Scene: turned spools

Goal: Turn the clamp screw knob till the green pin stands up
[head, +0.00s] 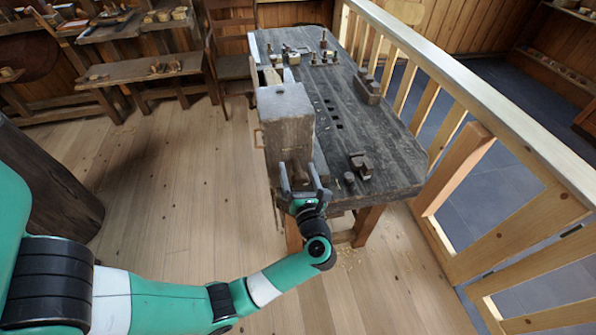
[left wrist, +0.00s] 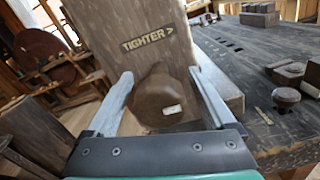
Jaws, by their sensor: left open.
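The clamp screw knob (left wrist: 160,95) is dark brown and rounded, on the front of a wooden block (head: 285,112) at the near end of the workbench. A small pale mark lies on the knob's face, and the words TIGHTER > stand on the block above it. My left gripper (head: 301,178) is open, with one finger on each side of the knob in the left wrist view (left wrist: 160,78). Gaps show between fingers and knob, so I see no grip. In the head view the gripper largely hides the knob. I cannot make out a green pin. My right gripper is not in view.
The dark workbench (head: 365,125) carries small wooden pieces (head: 361,166) near its front right corner and several turned parts at the far end. A wooden railing (head: 455,75) runs along its right side. The floor (head: 190,190) left of the bench is clear.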

